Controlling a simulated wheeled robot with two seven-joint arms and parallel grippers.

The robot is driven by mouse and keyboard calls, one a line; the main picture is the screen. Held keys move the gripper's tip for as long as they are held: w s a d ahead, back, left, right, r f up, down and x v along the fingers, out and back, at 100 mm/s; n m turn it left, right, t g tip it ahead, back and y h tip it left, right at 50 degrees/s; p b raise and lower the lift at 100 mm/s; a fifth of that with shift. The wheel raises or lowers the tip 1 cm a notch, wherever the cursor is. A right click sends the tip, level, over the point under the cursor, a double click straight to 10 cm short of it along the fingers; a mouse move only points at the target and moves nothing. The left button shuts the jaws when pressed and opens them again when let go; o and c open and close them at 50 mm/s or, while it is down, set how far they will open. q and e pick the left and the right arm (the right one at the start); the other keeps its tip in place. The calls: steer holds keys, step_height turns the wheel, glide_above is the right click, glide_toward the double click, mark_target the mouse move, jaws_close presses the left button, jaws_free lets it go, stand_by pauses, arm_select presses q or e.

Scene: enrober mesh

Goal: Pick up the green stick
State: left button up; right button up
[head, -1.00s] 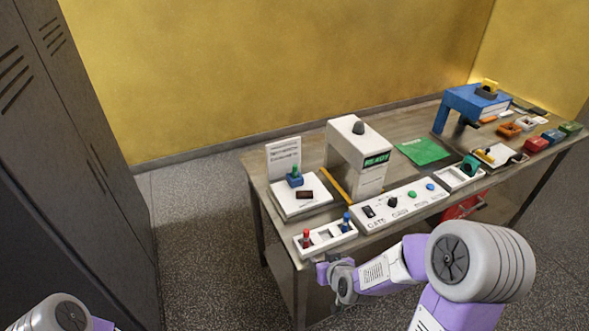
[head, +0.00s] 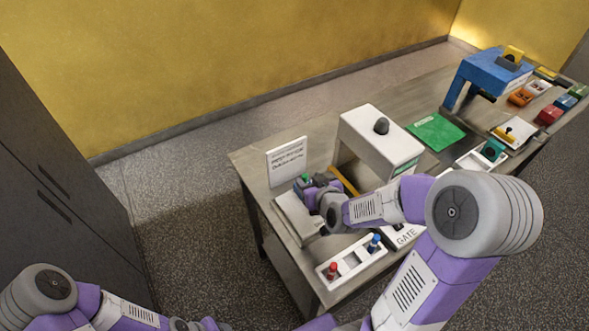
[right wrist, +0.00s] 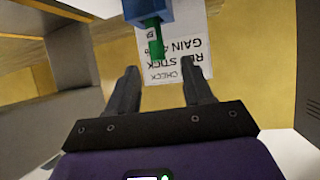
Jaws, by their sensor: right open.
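The green stick (right wrist: 155,40) stands out of a blue block (right wrist: 146,12) in the right wrist view, at the top middle. In the head view only a bit of the green stick (head: 306,177) shows, at my right gripper (head: 311,184). In the right wrist view my right gripper (right wrist: 161,74) is open, with nothing between its fingers. The stick's tip lies just beyond the fingertips, roughly in line with the gap. In the head view the gripper hides most of the blue block. My left arm is at the bottom left; its fingers do not show.
A white sign (head: 287,161) stands behind the stick's white base (head: 291,216). A white machine (head: 372,138) is close on the right.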

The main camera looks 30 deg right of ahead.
mark_target(306, 177)
steer(key=shift+x, duration=1.35)
steer(key=x, duration=0.4)
steer(key=shift+w+d+f, duration=0.15)
steer(key=shift+f, duration=0.05)
jaws_close()
